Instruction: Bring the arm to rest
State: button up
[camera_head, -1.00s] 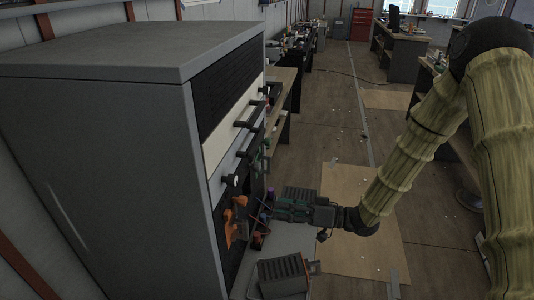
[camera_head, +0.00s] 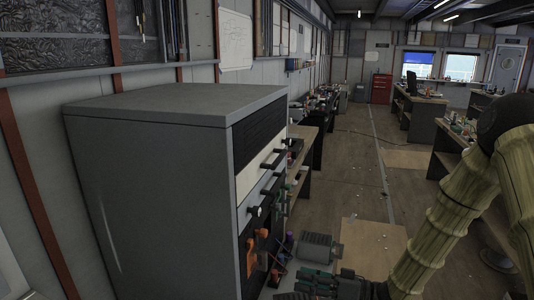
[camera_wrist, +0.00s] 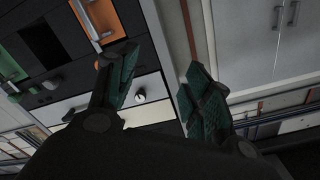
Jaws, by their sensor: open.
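My gripper (camera_wrist: 157,92) is open in the wrist view. Its two green-padded fingers stand apart with nothing between them. In the head view my gripper (camera_head: 315,282) is at the bottom edge, partly cut off, in front of the grey cabinet (camera_head: 150,190). My arm, in a yellowish ribbed cover, comes in from the right and bends down toward it. In the wrist view the left finger is close to an orange handle (camera_wrist: 98,20) on the cabinet front; I cannot tell whether they touch.
The cabinet front bears orange handles (camera_head: 252,252) and a round knob (camera_head: 256,211). A grey ribbed motor-like unit (camera_head: 318,247) stands beside it. Benches (camera_head: 313,135) line the left wall, and a red tool cabinet (camera_head: 381,89) is far back. The middle aisle floor (camera_head: 350,180) looks mostly open.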

jog(key=s+d+f+m+h, duration=0.25)
jog(key=s+f+h, duration=0.25)
jog(key=f, duration=0.7)
jog(key=s+d+f+m+h, duration=0.1)
jog(key=s+f+m+h, duration=0.35)
jog(key=f, duration=0.75)
jog(key=s+d+f+g+h, duration=0.2)
jog(key=s+f, duration=0.1)
jog(key=s, duration=0.5)
jog(key=s+d+f+g+h, duration=0.2)
jog(key=s+d+f+h, duration=0.1)
jog(key=s, duration=0.6)
jog(key=s+d+f+g+h, duration=0.1)
jog(key=s+d+f+h, duration=0.1)
jog(key=s, duration=0.6)
jog(key=shift+s+d+f+m+g, duration=0.3)
jog(key=shift+d+f+g, duration=0.15)
jog(key=shift+d, duration=0.3)
jog(key=shift+w, duration=0.1)
